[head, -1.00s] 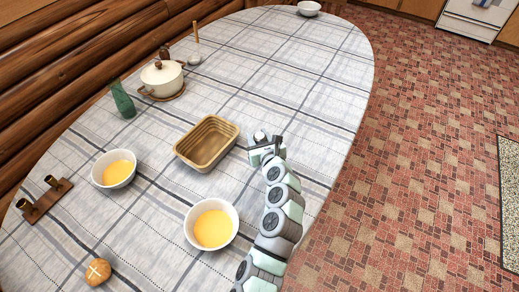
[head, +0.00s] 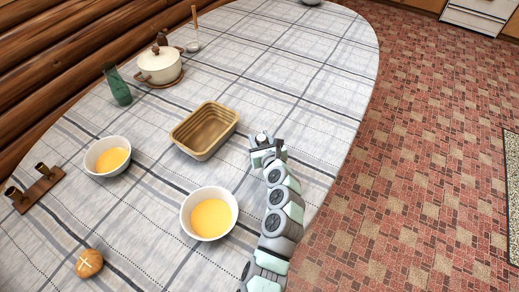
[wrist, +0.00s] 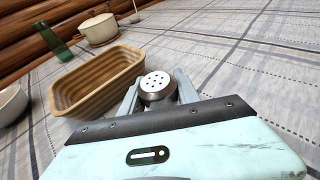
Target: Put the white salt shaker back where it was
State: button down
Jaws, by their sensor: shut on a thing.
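The salt shaker (wrist: 156,86) shows in the wrist view as a metal cap with several dark holes, held between the two fingers of my gripper (wrist: 158,94). The shaker's top (head: 262,138) shows small and pale there. I cannot tell whether the shaker touches the cloth. The basket also shows in the wrist view (wrist: 90,80), left of the shaker.
Two white bowls of yellow liquid (head: 107,156) (head: 209,214) stand left of and in front of my gripper. The tablecloth (head: 300,70) beyond my gripper is clear.

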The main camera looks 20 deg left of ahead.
notch_tip(320, 180, down, 5)
jog(key=shift+r+b, duration=0.1)
jog(key=shift+b, duration=0.9)
jog(key=shift+r, duration=0.1)
jog(key=shift+w, duration=0.1)
jog(key=c, duration=0.9)
grip_release()
